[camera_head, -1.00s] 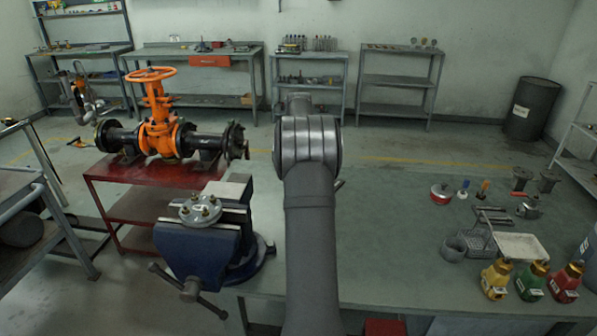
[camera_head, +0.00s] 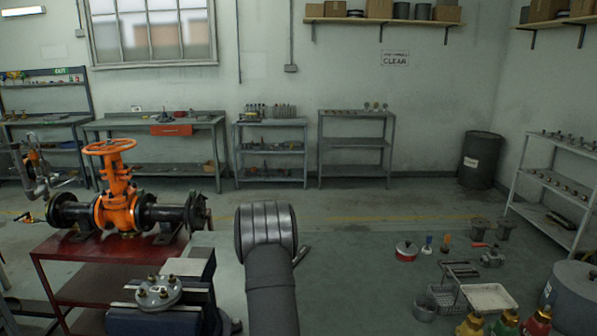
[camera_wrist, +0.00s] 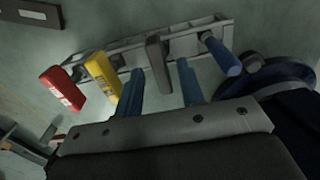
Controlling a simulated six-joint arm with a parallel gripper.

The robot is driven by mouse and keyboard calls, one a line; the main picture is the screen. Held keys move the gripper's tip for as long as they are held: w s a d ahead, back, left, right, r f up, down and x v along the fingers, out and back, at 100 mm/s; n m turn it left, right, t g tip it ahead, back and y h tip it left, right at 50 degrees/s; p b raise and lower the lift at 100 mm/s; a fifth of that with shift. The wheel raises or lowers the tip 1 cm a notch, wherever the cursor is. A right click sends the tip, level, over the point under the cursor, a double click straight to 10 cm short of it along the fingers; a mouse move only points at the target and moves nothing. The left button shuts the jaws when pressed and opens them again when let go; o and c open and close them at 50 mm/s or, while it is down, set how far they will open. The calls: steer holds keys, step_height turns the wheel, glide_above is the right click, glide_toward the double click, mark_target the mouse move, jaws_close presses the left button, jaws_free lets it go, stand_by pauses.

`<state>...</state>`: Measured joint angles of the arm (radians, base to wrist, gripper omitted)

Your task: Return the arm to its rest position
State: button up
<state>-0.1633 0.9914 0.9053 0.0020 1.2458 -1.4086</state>
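My arm (camera_head: 268,240) rises from the bottom centre of the head view, a dark link ending in a ribbed metal joint. It hides whatever lies beyond it, and no fingers show there. In the wrist view, a dark plate with bolts and a black body, which look like part of my gripper (camera_wrist: 185,140), fill the lower half.
An orange gate valve (camera_head: 116,208) sits on a red table (camera_head: 85,290) at left. A vise (camera_head: 155,320) with a round flange (camera_head: 158,293) stands left of my arm. A red-lidded pot (camera_head: 406,251), a tray (camera_head: 488,297) and bottles are at right. A dark barrel (camera_head: 481,160) stands behind.

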steer(key=shift+r, duration=1.5)
steer(key=shift+f, duration=1.65)
step_height(320, 180, up, 12)
step_height(320, 180, down, 13)
steer(key=shift+r, duration=0.15)
step_height(320, 180, up, 5)
steer(key=shift+f, duration=0.15)
steer(key=s+d+r, duration=0.4)
steer(key=d+r, duration=0.3)
steer(key=d, duration=0.4)
steer(key=s+a+r+n, duration=0.3)
steer(key=s+a+r, duration=0.15)
steer(key=a, duration=0.35)
steer(key=s+a+r+n, duration=0.3)
steer(key=s+a+r, duration=0.15)
steer(key=a, duration=0.35)
steer(key=s+a+r+n, duration=0.6)
steer(key=s+a+r, duration=0.4)
steer(key=s+a, duration=0.2)
steer(key=shift+s+r+n, duration=0.15)
steer(key=shift+s+n, duration=0.15)
steer(key=shift+s, duration=0.6)
